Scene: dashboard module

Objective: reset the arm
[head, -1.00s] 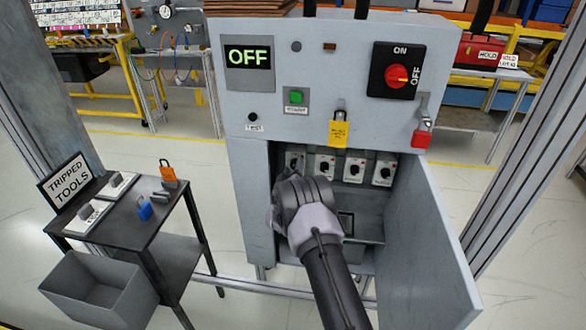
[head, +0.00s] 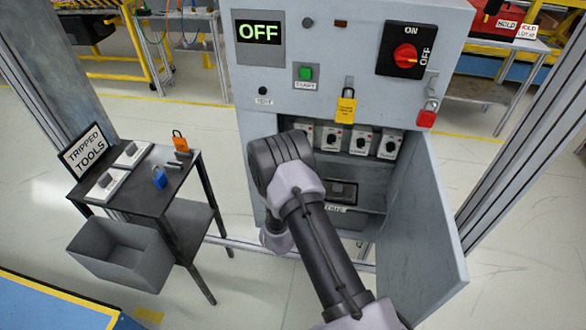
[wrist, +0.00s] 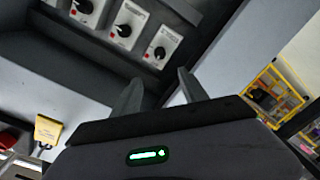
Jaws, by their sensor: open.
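My arm reaches up from the bottom of the head view to the front of the open grey cabinet (head: 285,105). Its wrist hides my gripper there. In the wrist view my gripper (wrist: 158,88) shows two fingers spread apart with nothing between them. Beyond the fingers is a row of white breaker switches with black knobs (wrist: 158,46), inside the cabinet. The same row shows in the head view (head: 360,141), with its left end partly covered by my arm. The cabinet display (head: 259,33) reads OFF, and the red rotary switch (head: 405,55) sits at its upper right.
The cabinet door (head: 420,235) stands open at the right. A yellow tag (head: 346,109) and a red padlock (head: 427,115) hang on the front. At left, a black table (head: 150,185) holds a TRIPPED TOOLS sign, white modules and padlocks. A grey bin (head: 120,255) is below it.

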